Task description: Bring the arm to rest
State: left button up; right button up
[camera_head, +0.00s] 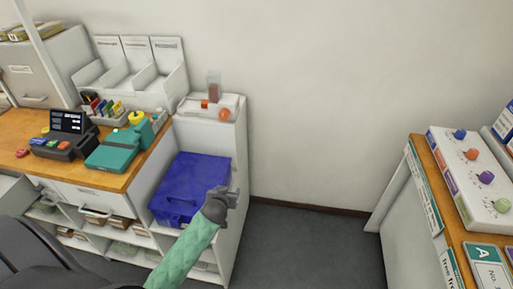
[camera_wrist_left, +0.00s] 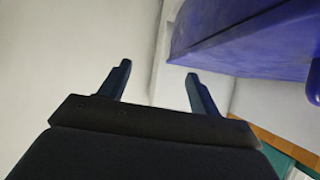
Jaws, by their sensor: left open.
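My left arm comes up from the bottom of the head view in a green sleeve. Its dark gripper (camera_head: 232,192) is at the right front corner of a blue case (camera_head: 190,185) in the white shelf unit. In the left wrist view the two fingers of the left gripper (camera_wrist_left: 158,82) stand wide apart with nothing between them. The blue case (camera_wrist_left: 245,35) fills the upper right there, beyond the right finger. I cannot tell whether the gripper touches the case. My right gripper is not in view.
A wooden counter (camera_head: 20,165) at left holds a card terminal (camera_head: 65,135) and a teal device (camera_head: 115,150). A white stand with orange parts (camera_head: 212,106) tops the shelf unit. At right, another counter bears a white board with coloured knobs (camera_head: 475,175). Grey floor (camera_head: 310,245) between is clear.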

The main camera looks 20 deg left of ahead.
pick_arm(q)
jog(key=s+d+r+m+g+h, duration=0.1)
jog(key=s+d+m+g, duration=0.15)
jog(key=s+d, duration=0.55)
jog(key=s+d+r+m+g+h, duration=0.1)
jog(key=s+d+r+g, duration=0.2)
jog(key=s, duration=0.9)
jog(key=s+d+m+g+h, duration=0.1)
jog(key=s+d+g, duration=0.1)
jog(key=s+d, duration=0.6)
notch_tip(320, 180, down, 23)
jog(key=w+g, duration=0.1)
jog(key=s+f, duration=0.4)
jog(key=f, duration=0.8)
jog(key=s+f+g, duration=0.1)
jog(key=s+f, duration=0.3)
jog(key=f, duration=0.9)
jog(key=shift+s+h, duration=0.3)
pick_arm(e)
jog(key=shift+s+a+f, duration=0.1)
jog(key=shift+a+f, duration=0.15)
pick_arm(q)
jog(key=shift+d+m, duration=0.1)
jog(key=shift+m, duration=0.15)
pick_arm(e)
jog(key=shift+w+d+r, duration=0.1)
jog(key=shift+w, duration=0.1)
